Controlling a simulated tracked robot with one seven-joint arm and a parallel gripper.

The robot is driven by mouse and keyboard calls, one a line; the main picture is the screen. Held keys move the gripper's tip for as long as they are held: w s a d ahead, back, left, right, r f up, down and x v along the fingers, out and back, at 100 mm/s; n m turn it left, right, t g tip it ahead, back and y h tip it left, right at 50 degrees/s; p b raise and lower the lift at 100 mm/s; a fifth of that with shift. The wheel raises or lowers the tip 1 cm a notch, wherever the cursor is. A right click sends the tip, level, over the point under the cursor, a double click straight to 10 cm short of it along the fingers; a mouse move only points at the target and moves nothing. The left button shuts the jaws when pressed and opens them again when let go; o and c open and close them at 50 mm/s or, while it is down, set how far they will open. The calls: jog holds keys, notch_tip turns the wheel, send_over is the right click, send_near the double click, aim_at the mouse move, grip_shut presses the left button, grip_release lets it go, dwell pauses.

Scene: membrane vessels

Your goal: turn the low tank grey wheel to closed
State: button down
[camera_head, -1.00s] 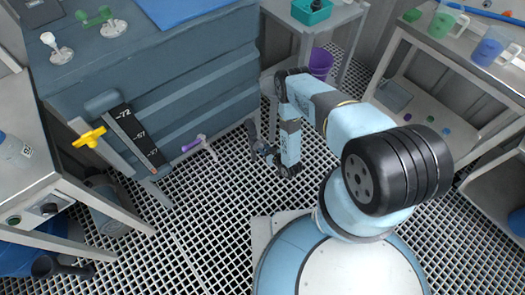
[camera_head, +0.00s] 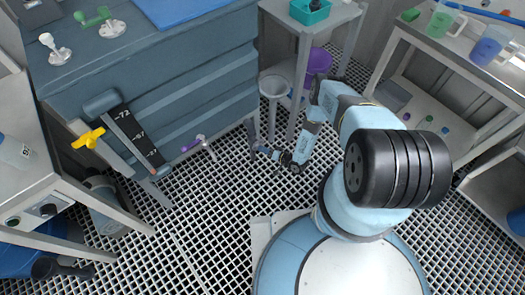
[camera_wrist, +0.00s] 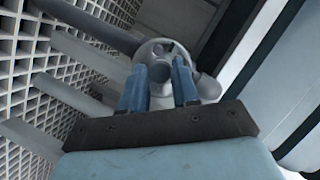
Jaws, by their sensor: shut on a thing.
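The grey wheel (camera_wrist: 163,49) shows in the wrist view, joined to a grey valve body with a long pipe running to the upper left. My gripper (camera_wrist: 160,82) has its two blue fingers closed on the wheel's near part, which shows between them. In the head view my gripper (camera_head: 264,151) is low, by the right lower end of the blue-grey tank (camera_head: 190,75). The wheel is too small and covered there to make out, and I cannot tell its turn angle.
Open grating floor (camera_head: 205,225) lies left of my base.

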jog(key=shift+s+f+m+y, duration=0.2)
jog(key=shift+m+y, duration=0.1)
jog(key=shift+m, duration=0.1)
jog(key=c, duration=0.8)
grip_release()
jog(key=shift+w+r, duration=0.1)
jog(key=shift+w, duration=0.05)
jog(key=shift+c, duration=0.2)
jog(key=shift+d, duration=0.1)
jog(key=v, duration=1.3)
jog(key=shift+d+r, duration=0.1)
jog(key=shift+d, duration=0.2)
jog(key=shift+s, duration=0.25)
